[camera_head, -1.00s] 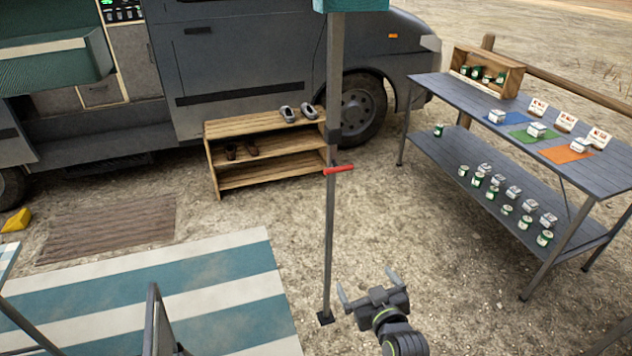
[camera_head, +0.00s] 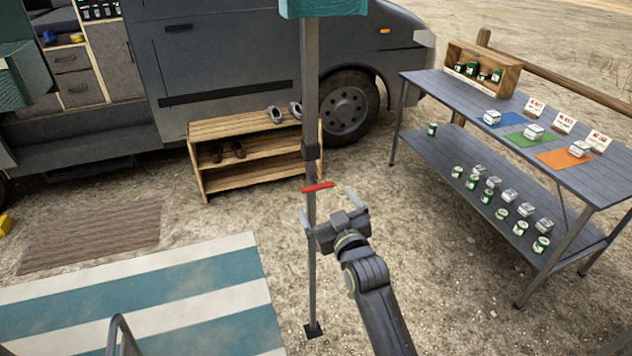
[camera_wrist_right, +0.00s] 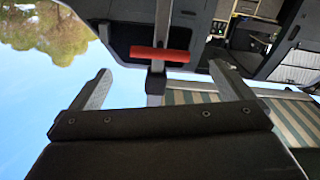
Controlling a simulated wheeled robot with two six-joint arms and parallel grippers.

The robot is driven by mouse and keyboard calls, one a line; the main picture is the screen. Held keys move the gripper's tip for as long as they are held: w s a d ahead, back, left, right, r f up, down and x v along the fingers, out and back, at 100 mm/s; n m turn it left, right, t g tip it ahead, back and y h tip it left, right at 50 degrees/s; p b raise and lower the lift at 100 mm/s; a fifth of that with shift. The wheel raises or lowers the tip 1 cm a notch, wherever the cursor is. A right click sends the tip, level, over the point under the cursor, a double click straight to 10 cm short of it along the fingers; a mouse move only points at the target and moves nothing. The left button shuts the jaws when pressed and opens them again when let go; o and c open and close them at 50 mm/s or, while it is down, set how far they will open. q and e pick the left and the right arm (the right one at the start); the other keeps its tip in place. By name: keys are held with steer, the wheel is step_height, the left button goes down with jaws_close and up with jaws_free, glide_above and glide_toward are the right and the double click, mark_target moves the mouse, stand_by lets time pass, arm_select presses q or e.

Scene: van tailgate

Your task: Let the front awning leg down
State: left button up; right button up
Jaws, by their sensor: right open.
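The front awning leg (camera_head: 311,110) is a grey upright pole in the head view, its foot plate (camera_head: 313,331) on the gravel. A red handle (camera_head: 318,187) sticks out sideways from it, below a dark collar (camera_head: 311,151). My right gripper (camera_head: 327,207) is open, just below and right of the red handle, with its left finger close to the pole. In the right wrist view the red handle (camera_wrist_right: 160,54) lies ahead, beyond and between the spread fingertips of my gripper (camera_wrist_right: 165,82); it looks apart from them.
A two-level table (camera_head: 440,90) with cans and boxes stands on the right. A wooden shoe rack (camera_head: 220,130) stands behind the leg by the van (camera_head: 235,60). A striped mat (camera_head: 200,270) lies to the left.

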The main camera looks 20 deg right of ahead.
glide_above(313, 212)
steer(key=s, duration=0.3)
steer(key=shift+w, duration=0.1)
steer(key=shift+c, duration=0.4)
steer(key=c, duration=1.2)
steer(key=shift+o, duration=0.2)
step_height(313, 212, down, 12)
steer(key=b, duration=0.8)
steer(key=shift+b, duration=0.3)
steer(key=o, duration=1.2)
steer(key=shift+o, duration=0.2)
